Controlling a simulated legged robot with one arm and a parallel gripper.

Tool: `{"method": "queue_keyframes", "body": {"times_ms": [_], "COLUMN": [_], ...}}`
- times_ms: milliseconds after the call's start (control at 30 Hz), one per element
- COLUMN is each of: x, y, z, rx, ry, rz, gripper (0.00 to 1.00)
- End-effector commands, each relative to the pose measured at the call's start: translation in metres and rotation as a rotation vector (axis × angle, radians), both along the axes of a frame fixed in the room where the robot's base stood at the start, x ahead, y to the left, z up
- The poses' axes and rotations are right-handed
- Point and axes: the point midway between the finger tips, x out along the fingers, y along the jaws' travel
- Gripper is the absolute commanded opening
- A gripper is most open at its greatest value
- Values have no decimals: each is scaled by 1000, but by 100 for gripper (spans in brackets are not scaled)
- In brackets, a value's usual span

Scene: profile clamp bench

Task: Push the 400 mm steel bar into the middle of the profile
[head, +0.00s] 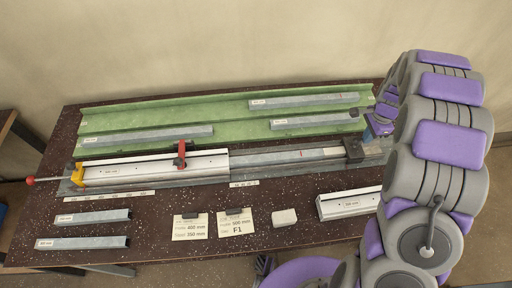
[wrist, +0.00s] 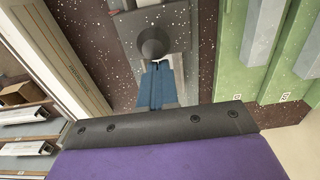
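The white profile (head: 150,168) lies on the long rail fixture, between a yellow stop (head: 78,175) at left and a grey section at right. A red clamp (head: 181,153) stands over the profile. A dark block (head: 354,148) sits at the fixture's right. My gripper (head: 377,124) is just right of this block. In the wrist view its blue fingers (wrist: 158,85) look closed together, pointing at the block's round black knob (wrist: 152,43). I see nothing held.
A green tray (head: 220,118) at the back holds several grey bars. Two short bars (head: 90,217) lie front left. Two cards (head: 190,227), a white block (head: 284,217) and another white profile (head: 348,204) lie in front. A red-knobbed rod (head: 31,181) sticks out left.

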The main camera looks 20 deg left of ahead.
Motion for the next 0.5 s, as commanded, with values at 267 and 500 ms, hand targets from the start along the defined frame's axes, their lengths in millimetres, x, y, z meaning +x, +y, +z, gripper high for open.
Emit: {"method": "queue_keyframes", "body": {"times_ms": [267, 500], "x": [-8, -13], "y": [19, 33], "z": [-1, 0], "rx": [1, 0], "ry": [3, 0], "rz": [2, 2], "gripper": [0, 0]}}
